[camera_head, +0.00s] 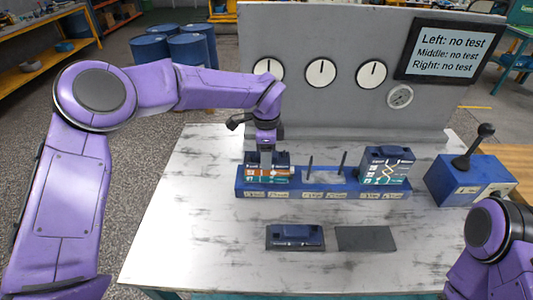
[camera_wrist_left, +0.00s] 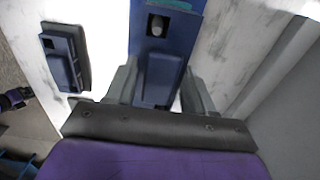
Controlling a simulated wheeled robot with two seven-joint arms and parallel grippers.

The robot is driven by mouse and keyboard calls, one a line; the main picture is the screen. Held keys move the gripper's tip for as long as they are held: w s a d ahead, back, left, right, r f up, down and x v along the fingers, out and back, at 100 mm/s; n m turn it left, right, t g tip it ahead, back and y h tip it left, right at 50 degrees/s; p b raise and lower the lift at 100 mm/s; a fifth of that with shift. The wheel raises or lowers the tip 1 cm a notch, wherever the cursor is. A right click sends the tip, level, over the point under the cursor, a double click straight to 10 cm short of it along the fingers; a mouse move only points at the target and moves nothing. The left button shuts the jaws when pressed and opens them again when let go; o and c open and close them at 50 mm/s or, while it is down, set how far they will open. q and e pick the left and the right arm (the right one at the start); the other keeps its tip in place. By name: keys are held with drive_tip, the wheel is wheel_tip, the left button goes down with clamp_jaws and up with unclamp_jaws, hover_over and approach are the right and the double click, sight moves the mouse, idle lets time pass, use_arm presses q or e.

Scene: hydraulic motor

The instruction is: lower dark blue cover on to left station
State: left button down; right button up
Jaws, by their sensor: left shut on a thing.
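My left gripper (camera_head: 267,163) points down over the left station (camera_head: 258,191) of the blue base and is shut on a dark blue cover (camera_head: 282,159). In the left wrist view the gripper fingers (camera_wrist_left: 160,90) stand on both sides of the cover (camera_wrist_left: 158,72). Below the cover is a part with teal and orange markings (camera_head: 270,175). The gripper hides part of this stack, and I cannot tell whether the cover is fully seated. My right gripper is out of view.
Another dark blue cover (camera_head: 295,236) lies on a dark mat in front; the mat beside it (camera_head: 366,238) is empty. The middle station shows two bare pins (camera_head: 327,164). A unit (camera_head: 387,165) stands on the right station. A lever box (camera_head: 470,177) stands right. The screen (camera_head: 450,52) reads "no test" throughout.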

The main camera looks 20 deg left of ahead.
use_arm(q)
drive_tip(key=shift+c, duration=1.6)
unclamp_jaws()
wheel_tip(320, 180, up, 11)
drive_tip(key=b, duration=0.1)
drive_tip(key=shift+f+b, duration=0.2)
drive_tip(key=shift+b, duration=0.15)
